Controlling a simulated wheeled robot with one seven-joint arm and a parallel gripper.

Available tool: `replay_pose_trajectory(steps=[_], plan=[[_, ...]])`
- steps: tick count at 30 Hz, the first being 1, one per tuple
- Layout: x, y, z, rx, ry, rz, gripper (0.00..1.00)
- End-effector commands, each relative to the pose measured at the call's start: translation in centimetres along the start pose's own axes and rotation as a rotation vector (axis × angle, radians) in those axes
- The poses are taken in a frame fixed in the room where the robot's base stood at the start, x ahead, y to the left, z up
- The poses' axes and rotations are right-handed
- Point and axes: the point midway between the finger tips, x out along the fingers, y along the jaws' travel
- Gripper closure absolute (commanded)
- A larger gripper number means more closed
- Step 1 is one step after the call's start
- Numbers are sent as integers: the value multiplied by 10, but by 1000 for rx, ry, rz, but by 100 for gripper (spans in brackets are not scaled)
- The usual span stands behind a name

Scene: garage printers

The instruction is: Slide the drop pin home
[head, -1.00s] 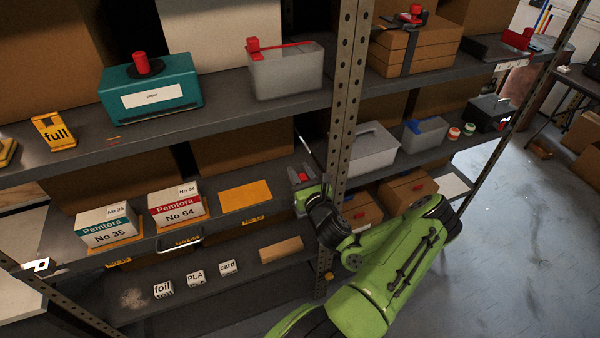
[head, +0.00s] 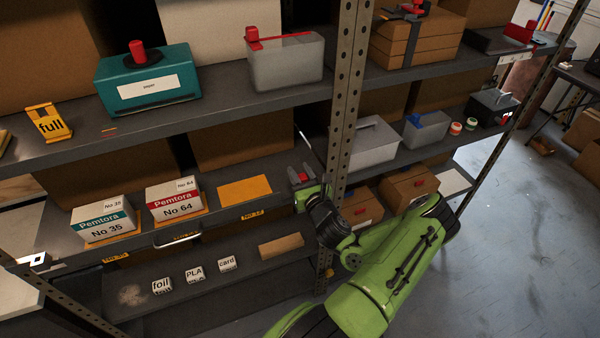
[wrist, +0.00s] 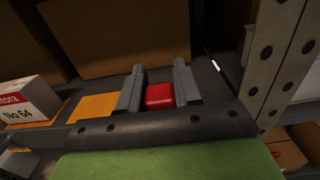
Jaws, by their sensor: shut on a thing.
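My gripper (head: 303,179) is beside the perforated upright post (head: 345,100), at the height of the middle shelf. In the wrist view its two grey fingers (wrist: 159,90) stand on either side of a red block (wrist: 160,96) and are shut on it. The red block also shows as a small red spot in the head view (head: 303,176). Its lower part is hidden by my gripper. No pin shaft or hole for it can be made out, so I cannot tell whether this is the drop pin's head.
A teal box (head: 148,80) with a red knob and a grey bin (head: 286,64) with a red bar stand on the upper shelf. The No 64 box (head: 176,200) and an orange pad (head: 245,191) lie left of my gripper. Red-marked cartons (head: 408,185) are beyond the post.

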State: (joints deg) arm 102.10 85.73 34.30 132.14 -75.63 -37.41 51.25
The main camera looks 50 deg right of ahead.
Motion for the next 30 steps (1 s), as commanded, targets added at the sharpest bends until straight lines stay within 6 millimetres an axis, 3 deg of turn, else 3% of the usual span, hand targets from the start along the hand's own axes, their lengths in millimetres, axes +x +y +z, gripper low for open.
replay_pose_trajectory(steps=[26, 27, 30], plan=[[0, 0, -23, 0, 1, 0, 96], [0, 0, -22, 0, 0, 0, 61], [0, 0, -22, 0, 0, 0, 45]])
